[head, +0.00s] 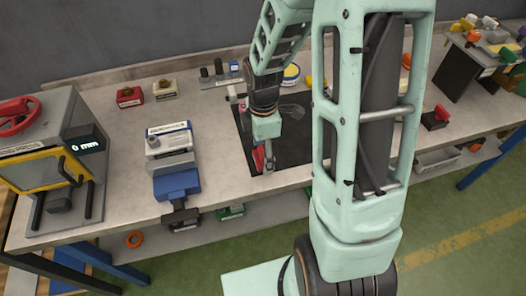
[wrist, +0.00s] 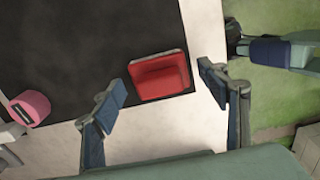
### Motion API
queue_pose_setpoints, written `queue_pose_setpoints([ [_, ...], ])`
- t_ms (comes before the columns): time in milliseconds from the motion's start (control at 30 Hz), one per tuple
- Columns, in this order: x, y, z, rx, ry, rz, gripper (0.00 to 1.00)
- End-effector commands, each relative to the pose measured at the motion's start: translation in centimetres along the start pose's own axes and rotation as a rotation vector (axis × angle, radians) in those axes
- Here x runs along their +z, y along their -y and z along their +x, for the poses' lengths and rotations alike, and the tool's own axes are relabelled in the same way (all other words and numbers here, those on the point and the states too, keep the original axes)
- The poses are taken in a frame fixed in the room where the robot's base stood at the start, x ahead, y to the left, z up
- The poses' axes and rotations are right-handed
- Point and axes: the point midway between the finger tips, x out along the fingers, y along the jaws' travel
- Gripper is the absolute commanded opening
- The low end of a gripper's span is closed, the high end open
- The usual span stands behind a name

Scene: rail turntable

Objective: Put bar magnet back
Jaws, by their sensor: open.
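A red block (wrist: 162,76) with a grey edge lies at the corner of a dark mat (wrist: 70,50) in the wrist view. I cannot tell for certain whether it is the bar magnet. My gripper (wrist: 161,92) is open, with one finger on either side of the block and a gap on each side. In the head view my gripper (head: 268,156) is low over the front edge of the mat (head: 245,135), beside the red block (head: 258,158), which it partly hides.
A pink-ended cylinder (wrist: 32,107) lies left in the wrist view. A blue-and-grey vise-like device (head: 177,185) and a press with a yellow frame (head: 45,170) stand left on the bench. Red (head: 130,97) and cream (head: 164,89) blocks stand at the back. Bare bench lies between the device and mat.

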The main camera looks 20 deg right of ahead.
Motion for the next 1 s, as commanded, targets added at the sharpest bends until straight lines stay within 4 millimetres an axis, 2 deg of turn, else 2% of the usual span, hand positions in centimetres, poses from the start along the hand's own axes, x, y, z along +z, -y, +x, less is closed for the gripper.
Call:
queue_pose_setpoints([
  [167,0.0,-0.1,-0.7,0.002,0.0,0.0,0.68],
  [267,0.1,-0.2,-1.9,0.005,0.001,0.0,0.68],
  [700,0.0,-0.1,-10.5,0.004,0.0,0.001,0.68],
  [833,0.0,-0.1,-11.8,0.003,0.001,0.0,0.68],
  [1000,0.0,0.0,-12.4,0.001,0.0,0.0,0.68],
])
